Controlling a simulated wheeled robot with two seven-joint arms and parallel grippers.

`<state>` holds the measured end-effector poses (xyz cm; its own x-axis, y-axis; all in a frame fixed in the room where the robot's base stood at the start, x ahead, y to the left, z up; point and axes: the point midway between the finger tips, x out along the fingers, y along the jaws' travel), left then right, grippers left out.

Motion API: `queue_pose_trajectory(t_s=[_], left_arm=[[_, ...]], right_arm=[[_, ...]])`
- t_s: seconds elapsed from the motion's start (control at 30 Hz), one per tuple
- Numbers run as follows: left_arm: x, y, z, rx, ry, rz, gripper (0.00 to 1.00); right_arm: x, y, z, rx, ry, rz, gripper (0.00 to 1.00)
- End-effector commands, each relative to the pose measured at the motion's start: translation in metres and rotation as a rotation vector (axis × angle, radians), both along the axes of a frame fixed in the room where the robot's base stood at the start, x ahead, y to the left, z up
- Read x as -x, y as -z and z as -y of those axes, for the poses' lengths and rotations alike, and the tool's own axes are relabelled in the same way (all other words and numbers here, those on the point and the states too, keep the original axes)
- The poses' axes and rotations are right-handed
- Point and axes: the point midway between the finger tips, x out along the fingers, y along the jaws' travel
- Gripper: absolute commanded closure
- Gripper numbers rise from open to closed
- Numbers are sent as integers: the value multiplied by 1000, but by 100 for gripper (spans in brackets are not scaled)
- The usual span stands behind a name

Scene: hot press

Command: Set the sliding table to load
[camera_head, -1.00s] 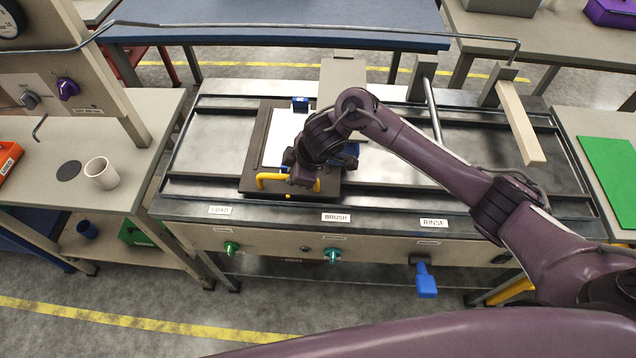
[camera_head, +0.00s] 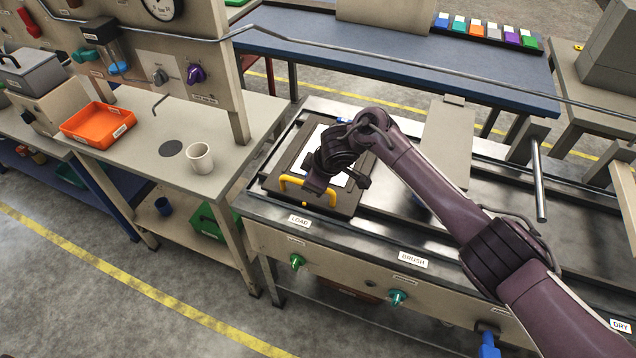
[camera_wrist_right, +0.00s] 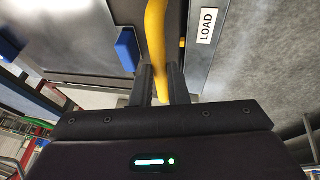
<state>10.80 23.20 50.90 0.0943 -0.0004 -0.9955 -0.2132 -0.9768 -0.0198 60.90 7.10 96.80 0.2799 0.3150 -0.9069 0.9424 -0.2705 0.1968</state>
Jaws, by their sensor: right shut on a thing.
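The sliding table (camera_head: 290,160) is a dark plate with a white sheet on it and a yellow handle (camera_head: 292,181) at its front edge. It sits near the left end of the rails, behind the LOAD label (camera_head: 299,221). My right gripper (camera_wrist_right: 160,86) is shut on the yellow handle, which passes between its fingers in the right wrist view. In that view the LOAD label (camera_wrist_right: 207,26) is just right of the handle. My left gripper is not in view.
The BRUSH label (camera_head: 413,260) and the DRY label (camera_head: 620,326) lie farther right on the front edge. A green knob (camera_head: 297,262) is below LOAD. A side bench at left holds a white cup (camera_head: 200,158) and an orange tray (camera_head: 98,122).

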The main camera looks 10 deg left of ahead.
Motion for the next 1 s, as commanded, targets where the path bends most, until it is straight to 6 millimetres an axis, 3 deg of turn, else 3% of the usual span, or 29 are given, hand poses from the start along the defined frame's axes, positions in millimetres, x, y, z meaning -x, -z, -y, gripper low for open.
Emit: queue_pose_trajectory(t_s=[0.33, 0.37, 0.5, 0.83, 1.0], left_arm=[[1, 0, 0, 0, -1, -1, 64], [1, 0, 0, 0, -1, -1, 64], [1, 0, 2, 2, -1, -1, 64], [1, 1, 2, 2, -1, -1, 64], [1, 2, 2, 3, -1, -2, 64]], right_arm=[[0, -3, -5, -12, -1, 3, 100], [0, -3, -5, -13, -2, 3, 83], [0, -3, -5, -9, -2, 3, 65], [1, -4, -2, -7, 0, 2, 64], [6, -24, 5, -7, -3, 4, 64]])
